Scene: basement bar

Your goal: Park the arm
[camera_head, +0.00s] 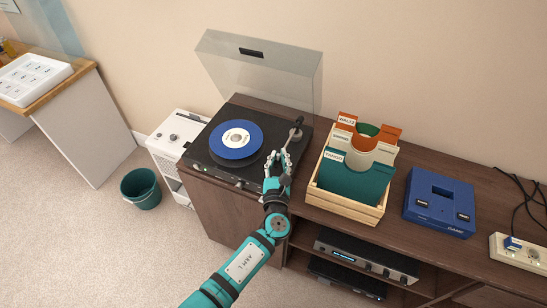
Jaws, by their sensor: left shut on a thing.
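The black turntable (222,170) stands on the dark wooden cabinet with its clear lid (262,70) raised. A blue record (236,153) with a white centre label lies on its platter. The tonearm (292,134) runs from its pivot at the deck's back right toward the front. My left gripper (277,162) is at the deck's right front, right of the record, shut on the tonearm's front end. The fingers hide that end and any rest beside it, so I cannot tell its height. My right gripper is not in view.
Right of the turntable stand a wooden crate (344,208) of labelled sleeves, a blue box (440,202) and a power strip (518,255) with cables. A stereo unit (366,257) sits on the shelf below. A white unit (172,137) and green bucket (141,188) are at left.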

